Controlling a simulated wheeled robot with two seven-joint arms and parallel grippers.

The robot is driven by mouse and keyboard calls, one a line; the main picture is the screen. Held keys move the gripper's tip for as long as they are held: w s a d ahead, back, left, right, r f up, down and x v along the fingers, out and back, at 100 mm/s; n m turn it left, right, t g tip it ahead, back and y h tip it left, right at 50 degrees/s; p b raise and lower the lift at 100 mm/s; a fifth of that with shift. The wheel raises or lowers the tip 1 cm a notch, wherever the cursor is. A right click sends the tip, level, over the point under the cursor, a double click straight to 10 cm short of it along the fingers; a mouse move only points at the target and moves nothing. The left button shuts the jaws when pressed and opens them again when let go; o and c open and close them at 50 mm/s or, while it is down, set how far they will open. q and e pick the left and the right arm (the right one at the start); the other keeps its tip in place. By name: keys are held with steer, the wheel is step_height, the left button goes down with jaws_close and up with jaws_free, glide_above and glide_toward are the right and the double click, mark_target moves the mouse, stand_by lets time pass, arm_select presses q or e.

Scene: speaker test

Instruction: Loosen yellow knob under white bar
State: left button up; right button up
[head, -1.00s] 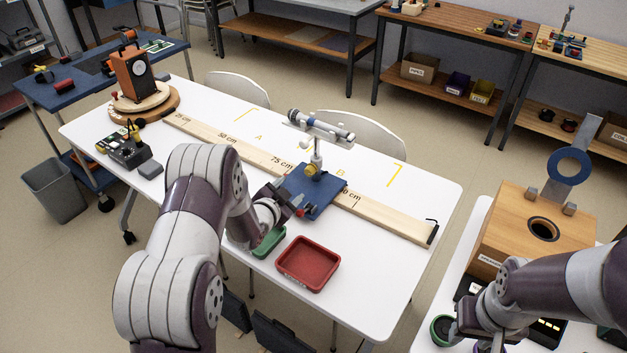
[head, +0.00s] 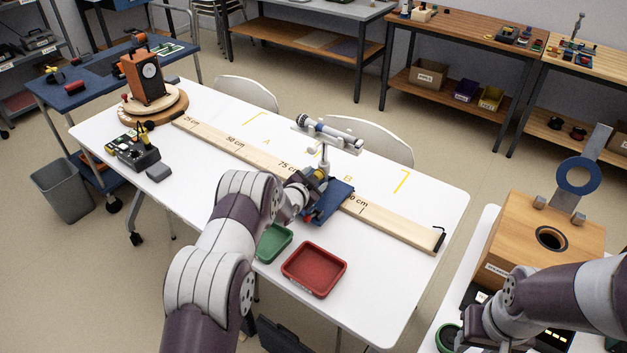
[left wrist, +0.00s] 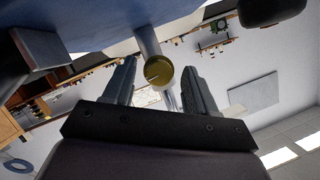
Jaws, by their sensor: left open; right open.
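The yellow knob (head: 321,173) sits on the post under the white bar (head: 343,138), which carries a microphone. My left gripper (head: 315,186) is at the knob and partly hides it. In the left wrist view the round yellow knob (left wrist: 158,73) shows between the two open fingers of my left gripper (left wrist: 160,84), beside the metal post. There are gaps on both sides, and no finger visibly touches it. My right gripper (head: 472,342) is at the lower right, its fingertips not clearly visible.
A blue base (head: 336,203) stands under the post on the wooden ruler board (head: 385,220). A green tray (head: 273,243) and a red tray (head: 315,269) lie in front. A wooden box (head: 540,235) stands on the right table. A clock-like orange box (head: 143,78) stands far left.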

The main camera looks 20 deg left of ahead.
arm_select(q)
steer(key=c, duration=1.1)
steer(key=shift+o, duration=0.2)
steer(key=shift+n, duration=0.3)
steer(key=shift+a+n+g+h, duration=0.1)
steer(key=shift+n+g+h, duration=0.2)
steer(key=shift+n+h, duration=0.35)
steer(key=shift+a+n+g+h+p, duration=0.1)
steer(key=shift+n+g+h+p, duration=0.25)
steer(key=shift+n+h, duration=0.55)
steer(key=shift+w+n+h, duration=0.1)
steer(key=shift+n+h, duration=0.15)
steer(key=shift+n, duration=0.6)
steer(key=shift+a+n+g+h, duration=0.1)
steer(key=shift+n+g+h, duration=0.35)
steer(key=shift+n, duration=0.35)
steer(key=shift+n+h+b, duration=0.65)
steer(key=shift+n+b, duration=0.05)
steer(key=shift+n, duration=0.1)
